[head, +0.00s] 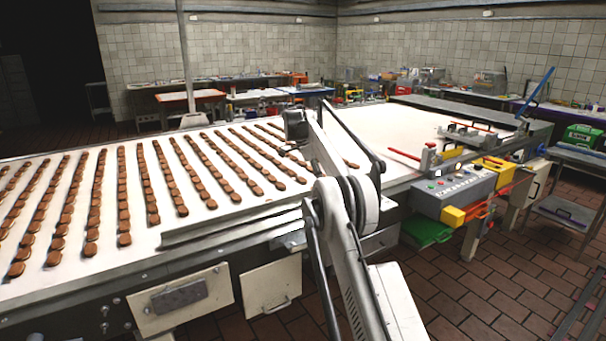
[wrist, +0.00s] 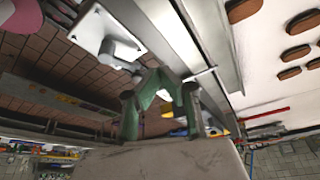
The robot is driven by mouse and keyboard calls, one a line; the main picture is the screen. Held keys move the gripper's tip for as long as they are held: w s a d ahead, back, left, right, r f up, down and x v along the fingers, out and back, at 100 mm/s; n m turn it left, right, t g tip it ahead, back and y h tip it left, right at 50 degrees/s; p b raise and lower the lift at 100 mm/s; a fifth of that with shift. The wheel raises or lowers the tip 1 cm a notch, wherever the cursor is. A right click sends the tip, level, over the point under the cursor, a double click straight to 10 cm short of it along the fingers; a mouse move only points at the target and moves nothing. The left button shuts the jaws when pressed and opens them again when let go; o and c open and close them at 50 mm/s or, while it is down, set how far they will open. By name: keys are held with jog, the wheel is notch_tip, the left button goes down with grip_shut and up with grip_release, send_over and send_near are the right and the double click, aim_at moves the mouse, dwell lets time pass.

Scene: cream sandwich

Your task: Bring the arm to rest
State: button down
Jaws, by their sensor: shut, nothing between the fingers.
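My gripper (wrist: 160,80) shows in the wrist view with its green fingers drawn together at the tips and nothing between them. In the head view my white arm rises from the bottom centre to a raised elbow. Its grey far end (head: 297,125) appears in front of the cookie rows, and the fingers cannot be made out there. Rows of brown cookies (head: 123,190) lie on the pale belt (head: 225,207) to the left. Some cookies (wrist: 296,53) also show at the upper right of the wrist view, apart from the fingers.
A control box (head: 453,190) with coloured buttons and yellow parts is fixed at the machine's right side. Red-handled bars (head: 405,155) lie near the bare right part of the belt. A green bin (head: 427,231) sits below. The tiled floor (head: 480,290) at front right is mostly clear.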

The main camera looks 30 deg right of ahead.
jog(key=s+a+r+n+t, duration=0.1)
jog(key=s+a+r+n, duration=0.2)
jog(key=a+r, duration=0.25)
jog(key=s+a+r+n+t, duration=0.1)
jog(key=s+a+r+n, duration=0.2)
jog(key=r, duration=0.4)
jog(key=s+a+r+n+t+y, duration=0.1)
jog(key=s+a+r+n, duration=0.2)
jog(key=s+a, duration=0.35)
jog(key=s+a+r+n+t+y, duration=0.1)
jog(key=s+a+r+n+t, duration=0.2)
jog(key=s+a, duration=0.35)
jog(key=s+a+f+n, duration=0.1)
jog(key=s+a+n, duration=0.2)
jog(key=s, duration=0.5)
jog(key=s+a+f+n, duration=0.2)
jog(key=s+a, duration=0.2)
jog(key=s, duration=0.5)
jog(key=s+a+f+n+t+y, duration=0.1)
jog(key=s+a+f+n, duration=0.1)
jog(key=s+f, duration=0.3)
jog(key=s+a+f+n+t+y, duration=0.1)
jog(key=s+a+f+n, duration=0.2)
jog(key=s+f, duration=0.3)
jog(key=s, duration=0.5)
jog(key=shift+t, duration=0.4)
